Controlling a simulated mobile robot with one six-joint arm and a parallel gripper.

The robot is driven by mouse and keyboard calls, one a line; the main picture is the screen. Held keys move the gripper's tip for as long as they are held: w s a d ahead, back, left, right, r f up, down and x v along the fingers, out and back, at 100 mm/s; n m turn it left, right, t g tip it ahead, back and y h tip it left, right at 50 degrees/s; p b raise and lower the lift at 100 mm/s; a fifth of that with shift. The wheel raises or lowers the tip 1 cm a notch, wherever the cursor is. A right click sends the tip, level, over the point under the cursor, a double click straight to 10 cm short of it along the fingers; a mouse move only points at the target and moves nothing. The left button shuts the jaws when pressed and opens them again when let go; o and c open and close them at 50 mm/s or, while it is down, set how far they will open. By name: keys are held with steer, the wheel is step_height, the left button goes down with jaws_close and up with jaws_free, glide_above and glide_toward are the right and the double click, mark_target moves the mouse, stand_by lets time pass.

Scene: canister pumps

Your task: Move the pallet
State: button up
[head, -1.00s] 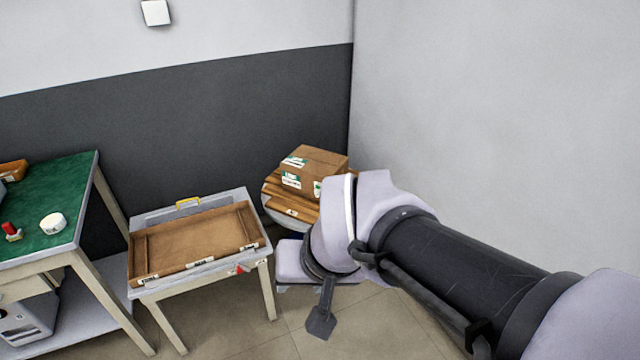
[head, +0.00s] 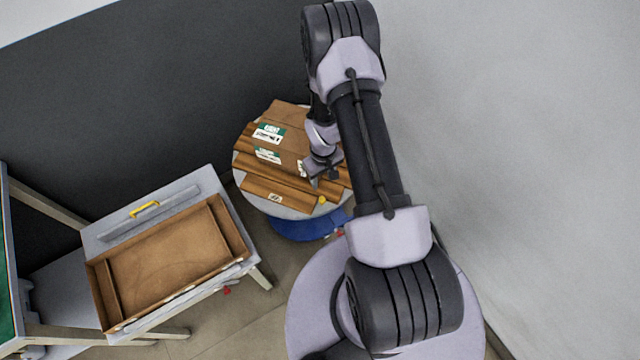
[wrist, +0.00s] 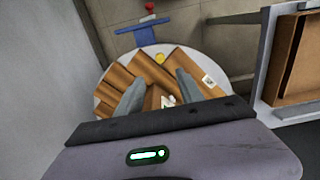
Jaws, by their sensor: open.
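The pallet (head: 262,186) is made of brown wooden slats and lies on a round grey-topped stand (head: 243,150) with a blue base. I cannot tell whether the fingers touch anything.
A brown tray (head: 165,262) lies on a low grey table (head: 98,238) to the left, with a yellow handle (head: 145,209) behind it. Dark and white walls close in behind and to the right. A green-topped table (head: 6,270) is at the far left edge.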

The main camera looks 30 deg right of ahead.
mark_target(322, 199)
step_height(322, 199, down, 14)
steer(key=b, duration=0.4)
steer(key=shift+w, duration=0.1)
jaws_close()
stand_by(1.0)
